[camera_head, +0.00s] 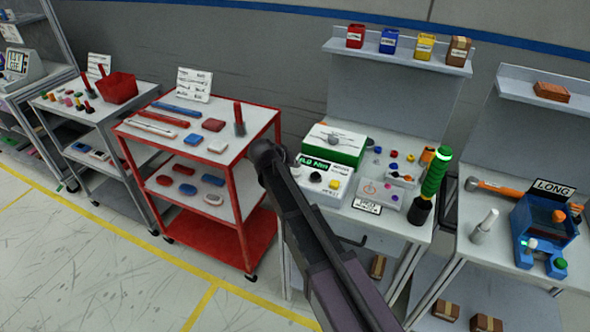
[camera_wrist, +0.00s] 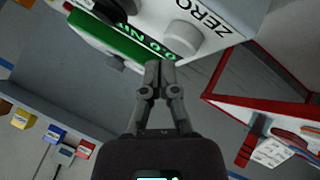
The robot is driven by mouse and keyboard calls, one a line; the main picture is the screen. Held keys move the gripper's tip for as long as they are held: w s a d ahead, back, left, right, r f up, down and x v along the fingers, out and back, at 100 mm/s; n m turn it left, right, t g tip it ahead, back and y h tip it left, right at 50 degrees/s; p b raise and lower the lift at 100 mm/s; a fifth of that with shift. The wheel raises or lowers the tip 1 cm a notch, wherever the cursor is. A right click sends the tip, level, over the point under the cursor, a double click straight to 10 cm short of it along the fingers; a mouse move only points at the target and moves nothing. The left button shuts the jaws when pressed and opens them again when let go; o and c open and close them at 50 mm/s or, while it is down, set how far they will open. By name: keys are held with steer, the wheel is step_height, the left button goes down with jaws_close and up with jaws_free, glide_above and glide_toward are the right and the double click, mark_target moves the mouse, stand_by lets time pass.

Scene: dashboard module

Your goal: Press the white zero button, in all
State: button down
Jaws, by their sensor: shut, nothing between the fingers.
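In the wrist view, the white zero button (camera_wrist: 183,38) is a round pale knob on the front of a light-grey tester (camera_wrist: 240,8). It sits between the black ZERO label (camera_wrist: 209,14) and the green display (camera_wrist: 138,43). My gripper (camera_wrist: 160,66) is shut and empty, its tips just below and left of the button in that picture. I cannot tell the exact gap, and no contact shows. In the head view, the tester (camera_head: 334,196) stands on the grey bench, and the end of my arm is at its left side. The button is not clear there.
A red cart (camera_head: 255,170) with tools stands left of the bench. A green-and-white box (camera_head: 345,143) is behind the tester.

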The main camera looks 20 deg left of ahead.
mark_target(295, 172)
stand_by(0.3)
steer(key=shift+r+p, duration=2.5)
steer(key=shift+r, duration=0.05)
steer(key=d, duration=0.4)
steer(key=d+f+g, duration=0.1)
steer(key=d, duration=0.3)
steer(key=d+f+m+g, duration=0.1)
steer(key=d, duration=0.3)
steer(key=shift+s+d, duration=0.2)
steer(key=shift+d, duration=0.15)
steer(key=s+d+f+m+g+y, duration=0.1)
steer(key=s+d, duration=0.4)
steer(key=d, duration=0.5)
steer(key=s+d+f+m+g+y, duration=0.1)
steer(key=s+d+g, duration=0.2)
steer(key=d, duration=0.7)
steer(key=s+d+f+m+g+y, duration=0.1)
steer(key=s+d+g, duration=0.1)
steer(key=s+d, duration=0.6)
steer(key=shift+d+f+y, duration=0.3)
steer(key=shift+d+f, duration=0.05)
steer(key=shift+d, duration=0.9)
